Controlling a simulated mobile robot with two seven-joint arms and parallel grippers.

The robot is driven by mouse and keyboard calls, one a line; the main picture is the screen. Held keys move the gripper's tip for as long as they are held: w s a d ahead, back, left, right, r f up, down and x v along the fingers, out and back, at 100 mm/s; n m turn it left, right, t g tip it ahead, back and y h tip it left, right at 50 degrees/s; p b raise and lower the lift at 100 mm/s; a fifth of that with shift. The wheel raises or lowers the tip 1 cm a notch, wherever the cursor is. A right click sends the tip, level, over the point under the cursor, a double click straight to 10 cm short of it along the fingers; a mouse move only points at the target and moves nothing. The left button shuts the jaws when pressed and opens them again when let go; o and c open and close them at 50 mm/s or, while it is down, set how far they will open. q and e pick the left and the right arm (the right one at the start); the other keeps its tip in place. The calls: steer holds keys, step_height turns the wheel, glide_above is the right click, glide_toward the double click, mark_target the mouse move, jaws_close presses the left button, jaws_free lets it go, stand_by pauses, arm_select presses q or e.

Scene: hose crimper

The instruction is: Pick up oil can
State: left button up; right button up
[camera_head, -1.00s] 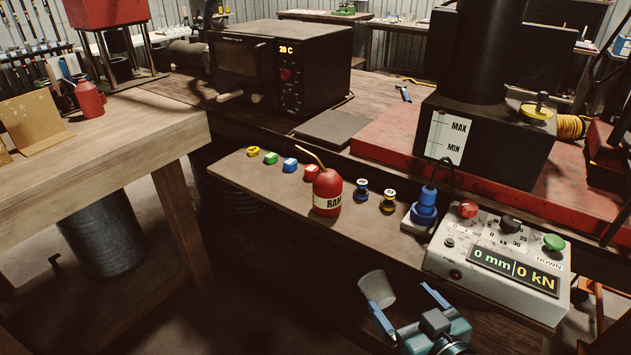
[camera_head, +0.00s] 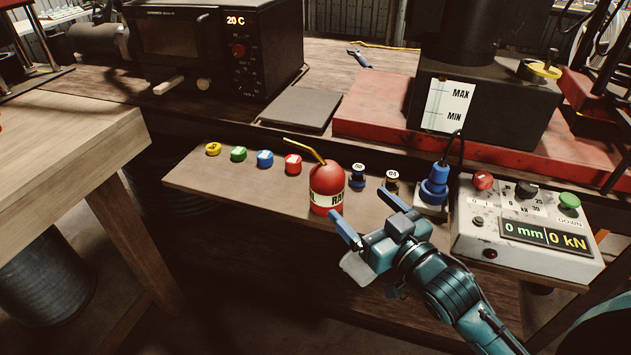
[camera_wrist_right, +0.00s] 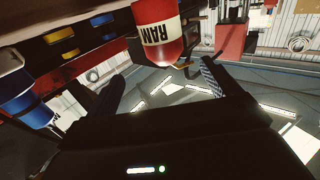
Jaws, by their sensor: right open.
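The oil can (camera_head: 326,184) is a red, round-topped can with a cream label band and a thin brass spout leaning up to the left. It stands upright on the narrow brown shelf. It also shows in the right wrist view (camera_wrist_right: 158,40), ahead of and between the fingers. My right gripper (camera_head: 368,215) is open and empty, just in front of and to the right of the can, with its left fingertip close to the can's lower edge. I cannot tell if that finger touches it. My left gripper is not in view.
Yellow, green, blue and red caps (camera_head: 238,154) line the shelf left of the can. Two small dark pieces (camera_head: 358,174) and a blue plug (camera_head: 434,186) stand to its right, then a control box (camera_head: 525,232). A wooden table (camera_head: 60,180) is at left.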

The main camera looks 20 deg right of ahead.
mark_target(341, 185)
steer(key=x, duration=0.7)
steer(key=shift+w+p, duration=0.15)
steer(key=shift+p, duration=0.15)
steer(key=shift+a+f+x, duration=0.1)
steer(key=shift+f+x, duration=0.05)
steer(key=shift+x, duration=0.8)
steer(key=shift+a+f+x, duration=0.1)
steer(key=shift+a+x, duration=0.05)
steer(key=shift+x, duration=0.8)
steer(key=shift+a+f+x, duration=0.1)
steer(key=shift+f+x, duration=0.05)
steer(key=shift+x, duration=0.8)
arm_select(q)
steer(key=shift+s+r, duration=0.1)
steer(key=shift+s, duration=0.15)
arm_select(e)
steer(key=shift+c, duration=0.5)
